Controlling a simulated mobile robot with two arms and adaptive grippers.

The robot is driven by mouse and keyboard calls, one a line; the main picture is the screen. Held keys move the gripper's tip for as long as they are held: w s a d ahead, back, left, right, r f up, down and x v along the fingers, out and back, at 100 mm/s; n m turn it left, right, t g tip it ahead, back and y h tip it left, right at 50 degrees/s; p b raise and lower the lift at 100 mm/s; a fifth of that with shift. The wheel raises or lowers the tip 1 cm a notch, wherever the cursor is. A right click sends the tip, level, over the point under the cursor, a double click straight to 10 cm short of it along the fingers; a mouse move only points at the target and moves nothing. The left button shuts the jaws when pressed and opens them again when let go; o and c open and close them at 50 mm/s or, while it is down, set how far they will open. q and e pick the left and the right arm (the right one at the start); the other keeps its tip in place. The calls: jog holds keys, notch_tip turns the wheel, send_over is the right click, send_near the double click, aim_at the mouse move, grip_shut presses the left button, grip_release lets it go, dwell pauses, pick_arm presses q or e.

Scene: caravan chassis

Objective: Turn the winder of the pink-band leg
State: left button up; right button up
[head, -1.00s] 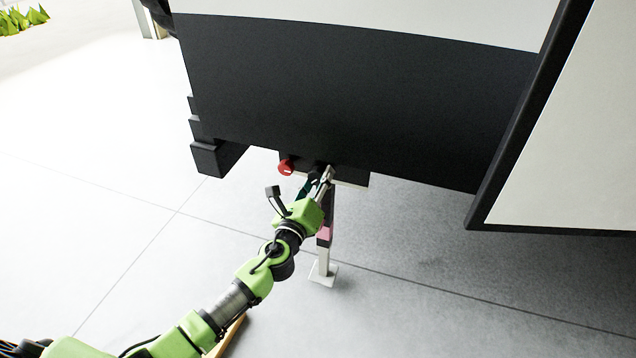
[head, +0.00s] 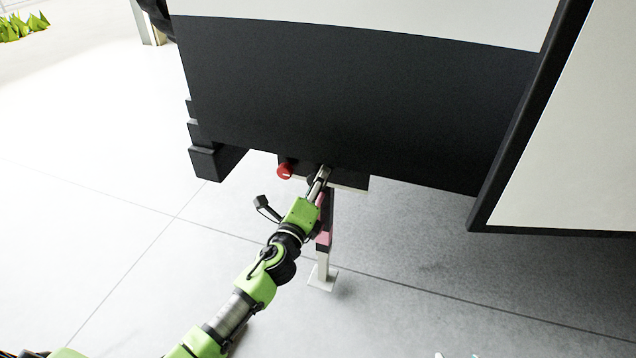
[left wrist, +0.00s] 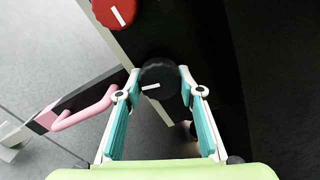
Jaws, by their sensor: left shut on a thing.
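The pink-band leg (head: 323,240) stands upright below the dark caravan skirt, with its foot plate on the floor. In the left wrist view its pink part (left wrist: 84,110) shows at the left. The winder is a round black knob (left wrist: 158,80) with a white mark, on the dark mount just above this leg. My left gripper (head: 322,172) reaches up to it. In the left wrist view the teal-padded fingers of my left gripper (left wrist: 159,92) are shut on the black knob, one on each side. In the head view the fingers mostly hide the knob.
A red knob (head: 284,170) with a white mark sits just left of the black one, and shows in the left wrist view (left wrist: 113,11). The caravan's dark skirt (head: 340,100) hangs above and behind. The grey floor (head: 110,230) at the left is clear.

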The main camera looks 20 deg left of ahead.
pick_arm(q)
jog(key=o, duration=1.1)
jog(key=s, duration=1.2)
jog(key=shift+a, duration=0.25)
